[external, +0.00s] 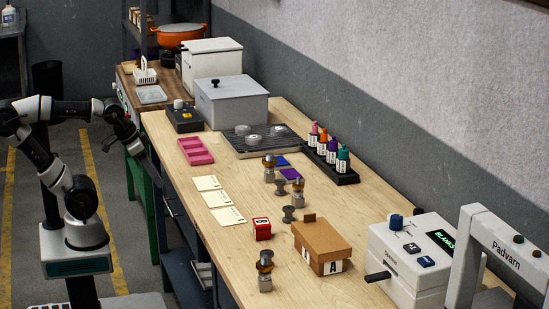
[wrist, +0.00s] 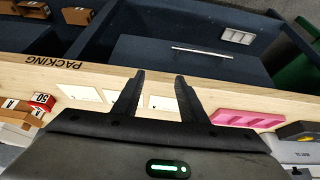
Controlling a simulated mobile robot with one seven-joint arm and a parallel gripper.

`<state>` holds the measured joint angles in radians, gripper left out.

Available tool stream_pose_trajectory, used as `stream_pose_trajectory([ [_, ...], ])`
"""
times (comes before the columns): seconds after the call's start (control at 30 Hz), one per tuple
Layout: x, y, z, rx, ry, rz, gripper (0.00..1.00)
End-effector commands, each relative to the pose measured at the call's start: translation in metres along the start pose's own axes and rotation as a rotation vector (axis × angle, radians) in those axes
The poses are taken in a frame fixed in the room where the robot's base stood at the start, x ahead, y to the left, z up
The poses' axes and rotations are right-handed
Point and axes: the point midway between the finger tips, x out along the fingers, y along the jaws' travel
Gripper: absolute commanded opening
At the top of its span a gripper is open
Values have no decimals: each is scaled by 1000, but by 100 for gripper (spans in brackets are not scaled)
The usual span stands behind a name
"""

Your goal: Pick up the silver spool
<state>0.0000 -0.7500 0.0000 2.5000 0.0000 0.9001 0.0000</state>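Brass-topped metal fittings (external: 298,190) stand close by. My gripper (wrist: 160,75) is open and empty in the wrist view, with its two black fingers apart. In the external view it hangs off the bench's left edge, well away from the spools. No spool is discernible in the wrist view.
The bench (external: 185,138) holds a pink tray (external: 195,151), pale cards (external: 214,198), a red box (external: 262,229), a cardboard box (external: 321,243), a bottle rack (external: 330,165) and a grooved rack (external: 240,146) with silver discs. A white machine (external: 405,270) stands at the right. The front-left strip is fairly clear.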

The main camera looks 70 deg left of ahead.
Motion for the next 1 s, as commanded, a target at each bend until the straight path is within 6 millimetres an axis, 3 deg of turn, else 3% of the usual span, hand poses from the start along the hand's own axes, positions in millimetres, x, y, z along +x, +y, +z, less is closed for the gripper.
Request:
stream_pose_trajectory([
  [0.07, -6, 0, -4, 0, 3, 0, 39],
  [0.17, -37, 0, -22, 0, 9, 0, 39],
  [0.27, -83, 0, -47, 0, 13, 0, 39],
  [0.5, -218, 0, -120, 0, 4, 0, 39],
  [0.6, -258, 0, -141, 0, 1, 0, 39],
  [0.8, -304, 0, -165, 0, 0, 0, 39],
  [1.0, -333, 0, -180, 0, 0, 0, 39],
])
